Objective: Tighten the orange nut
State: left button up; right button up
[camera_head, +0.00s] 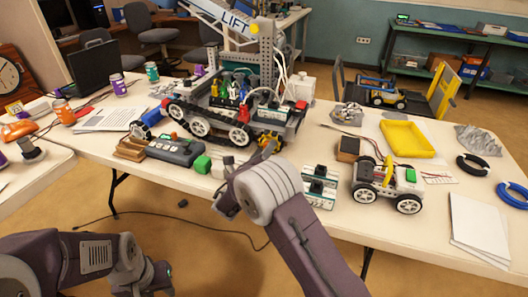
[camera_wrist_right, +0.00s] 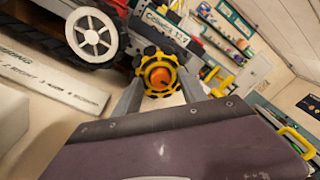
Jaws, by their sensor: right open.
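The orange nut (camera_wrist_right: 160,77) sits at the centre of a yellow and black toothed wheel (camera_wrist_right: 148,52) on the side of the large robot vehicle (camera_head: 240,105). My right gripper (camera_wrist_right: 161,84) is open, with one finger on each side of the nut in the right wrist view. I cannot tell whether the fingers touch the wheel. In the head view the yellow wheel (camera_head: 270,143) shows just beyond my right wrist, and the nut is not clear there. My left arm is at the lower left, off the table, and its fingertips cannot be made out.
A grey controller box (camera_head: 176,151) and a green-ended block (camera_head: 203,164) lie left of my right wrist. A small white-wheeled car (camera_head: 387,187) and small circuit modules (camera_head: 320,180) stand to its right. A yellow tray (camera_head: 407,138) lies farther back.

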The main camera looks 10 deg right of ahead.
grip_shut()
jog(key=shift+m, duration=0.3)
jog(key=m+b, duration=0.2)
jog(key=m, duration=0.1)
jog(key=shift+f+m, duration=0.1)
jog(key=shift+m, duration=0.2)
jog(key=m+b, duration=0.3)
jog(key=shift+d+m, duration=0.1)
jog(key=shift+m, duration=0.2)
jog(key=m+y+b, duration=0.1)
jog(key=m+b, duration=0.8)
jog(key=b, duration=0.2)
jog(key=shift+s+f+b, duration=0.1)
jog(key=shift+f+b, duration=0.05)
jog(key=shift+b, duration=0.25)
jog(key=shift+d+r+m+b, duration=0.1)
jog(key=shift+r+m+b, duration=0.15)
jog(key=shift+m+b, duration=1.15)
